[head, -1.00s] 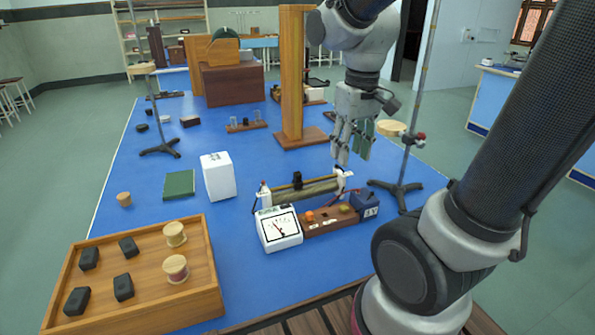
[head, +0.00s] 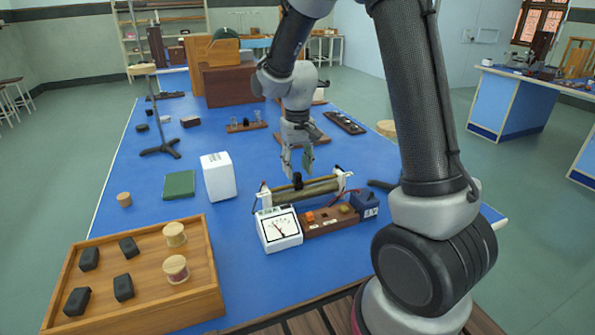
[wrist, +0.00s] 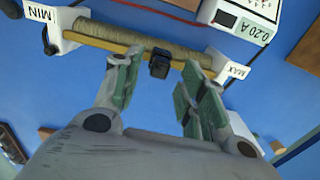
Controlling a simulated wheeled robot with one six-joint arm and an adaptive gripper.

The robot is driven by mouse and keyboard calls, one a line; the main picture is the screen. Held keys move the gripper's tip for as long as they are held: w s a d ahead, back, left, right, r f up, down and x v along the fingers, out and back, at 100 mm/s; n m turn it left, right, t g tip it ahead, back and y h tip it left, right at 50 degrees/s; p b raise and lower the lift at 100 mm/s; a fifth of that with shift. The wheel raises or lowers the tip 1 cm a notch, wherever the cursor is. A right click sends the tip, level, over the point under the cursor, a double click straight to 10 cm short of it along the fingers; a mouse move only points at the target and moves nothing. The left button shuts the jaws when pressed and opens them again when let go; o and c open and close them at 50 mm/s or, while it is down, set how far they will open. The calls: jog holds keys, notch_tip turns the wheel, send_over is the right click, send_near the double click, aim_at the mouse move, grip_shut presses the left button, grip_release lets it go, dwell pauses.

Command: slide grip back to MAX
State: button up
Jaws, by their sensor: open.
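The rheostat (head: 318,189) lies across the bench, with a wound coil and a brass rod between white end blocks. Its black slide grip (head: 297,180) is on the rod, between the two ends. In the wrist view the block marked MIN (wrist: 42,14) is at the left and the block marked MAX (wrist: 236,71) at the right. The slide grip (wrist: 160,64) shows between my spread fingertips there. My gripper (head: 298,168) is open, pointing down just above and behind the slide grip. I cannot tell whether a finger touches it.
A white box (head: 218,177) stands to the left. A wooden tray (head: 145,275) is at front left.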

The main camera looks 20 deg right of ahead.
jog(key=shift+f, duration=0.9)
grip_shut()
jog(key=shift+a, duration=3.55)
grip_release()
jog(key=shift+a, duration=0.15)
